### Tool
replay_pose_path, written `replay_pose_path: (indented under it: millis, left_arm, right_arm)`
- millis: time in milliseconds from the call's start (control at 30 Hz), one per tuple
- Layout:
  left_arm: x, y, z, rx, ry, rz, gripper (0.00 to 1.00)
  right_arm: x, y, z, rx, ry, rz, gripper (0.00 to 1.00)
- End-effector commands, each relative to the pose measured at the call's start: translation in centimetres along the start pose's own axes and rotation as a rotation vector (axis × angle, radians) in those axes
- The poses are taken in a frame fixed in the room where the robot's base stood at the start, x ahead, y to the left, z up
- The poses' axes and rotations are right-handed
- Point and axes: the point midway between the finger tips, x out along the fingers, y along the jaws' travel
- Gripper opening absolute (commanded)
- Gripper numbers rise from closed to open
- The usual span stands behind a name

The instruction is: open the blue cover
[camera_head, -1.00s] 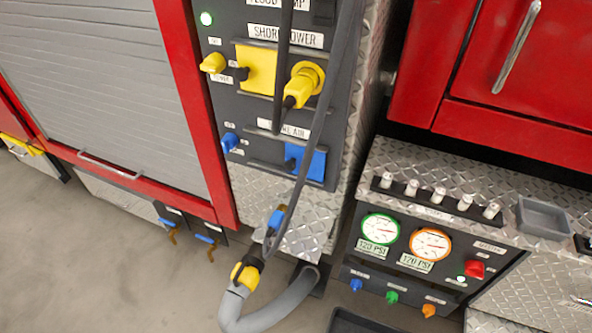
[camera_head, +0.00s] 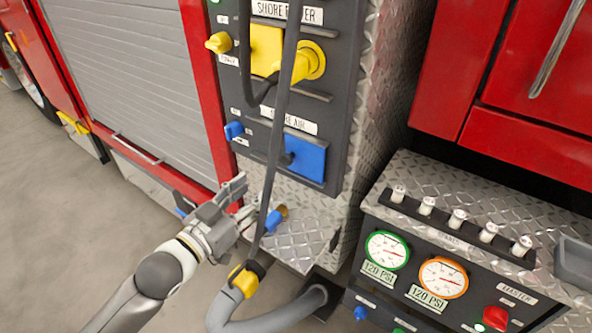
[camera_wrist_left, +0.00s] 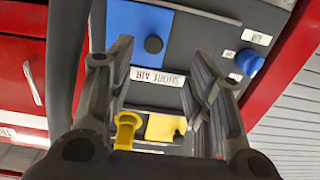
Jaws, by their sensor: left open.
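My right gripper is not in view.
A dark hose (camera_head: 276,130) hangs in front of the panel, close to my left gripper. A blue switch (camera_head: 233,130) is left of the cover; a yellow cover (camera_head: 266,48) and yellow plug (camera_head: 310,62) are above. A gauge box (camera_head: 440,265) stands at right.

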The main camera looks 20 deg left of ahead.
Motion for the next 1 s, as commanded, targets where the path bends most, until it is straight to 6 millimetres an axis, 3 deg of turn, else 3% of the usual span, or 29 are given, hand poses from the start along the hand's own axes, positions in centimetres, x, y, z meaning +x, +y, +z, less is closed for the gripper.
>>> replay_pose_path:
  millis: [100,267,700,1000]
  left_arm:
    - [-0.1,0.6,-1.1,0.001,0.021,0.015,0.48]
    - [1.1,0.6,-1.4,0.001,0.025,0.015,0.48]
    - [8.1,0.8,-1.6,0.001,0.023,0.015,0.48]
    - [10.5,0.8,-1.4,0.001,0.021,0.015,0.48]
  right_arm:
    - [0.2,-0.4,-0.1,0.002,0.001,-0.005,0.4]
    - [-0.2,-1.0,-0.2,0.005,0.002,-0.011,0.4]
    - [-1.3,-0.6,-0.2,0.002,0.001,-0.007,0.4]
    - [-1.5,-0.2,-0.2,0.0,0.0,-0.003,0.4]
